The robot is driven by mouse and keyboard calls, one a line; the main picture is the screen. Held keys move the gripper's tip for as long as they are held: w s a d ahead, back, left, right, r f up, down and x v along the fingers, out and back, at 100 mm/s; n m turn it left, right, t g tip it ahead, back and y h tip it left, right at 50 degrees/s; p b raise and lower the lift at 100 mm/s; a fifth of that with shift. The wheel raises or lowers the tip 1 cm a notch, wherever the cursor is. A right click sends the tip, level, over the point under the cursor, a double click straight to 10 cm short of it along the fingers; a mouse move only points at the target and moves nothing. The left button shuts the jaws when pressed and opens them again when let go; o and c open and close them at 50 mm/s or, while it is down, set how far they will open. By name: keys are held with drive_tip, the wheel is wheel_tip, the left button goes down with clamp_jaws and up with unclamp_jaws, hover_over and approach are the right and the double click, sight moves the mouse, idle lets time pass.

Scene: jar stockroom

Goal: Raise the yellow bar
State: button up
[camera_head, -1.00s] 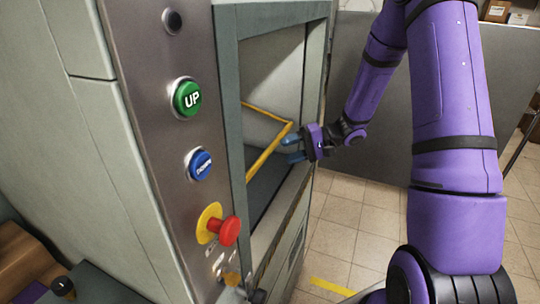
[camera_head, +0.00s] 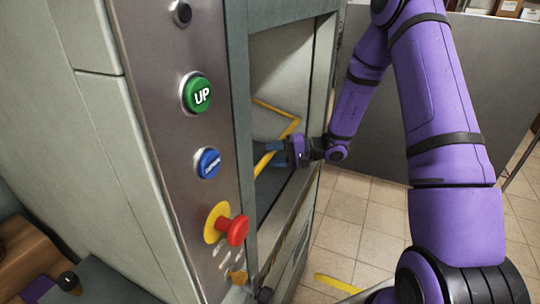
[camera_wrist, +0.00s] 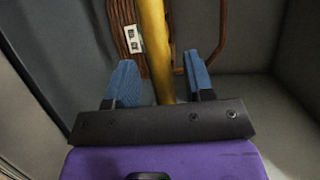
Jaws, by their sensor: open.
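The yellow bar (camera_head: 264,160) crosses the opening of the grey lift cabinet, with a second yellow length (camera_head: 274,109) behind it, meeting it at a corner. My gripper (camera_head: 276,152) is at the bar, inside the opening. In the wrist view the bar (camera_wrist: 156,45) runs lengthwise between the two blue fingers of my gripper (camera_wrist: 160,85), which are open and apart, one on each side. I cannot tell whether either finger touches it. The bar's lower end is hidden behind the dark gripper body.
The opening's frame (camera_head: 305,165) stands close to my wrist. Brown coiled tubing (camera_wrist: 122,30) lies beyond the fingers.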

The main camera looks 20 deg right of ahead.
drive_tip(key=shift+x, duration=0.85)
clamp_jaws()
drive_tip(key=shift+r, duration=0.15)
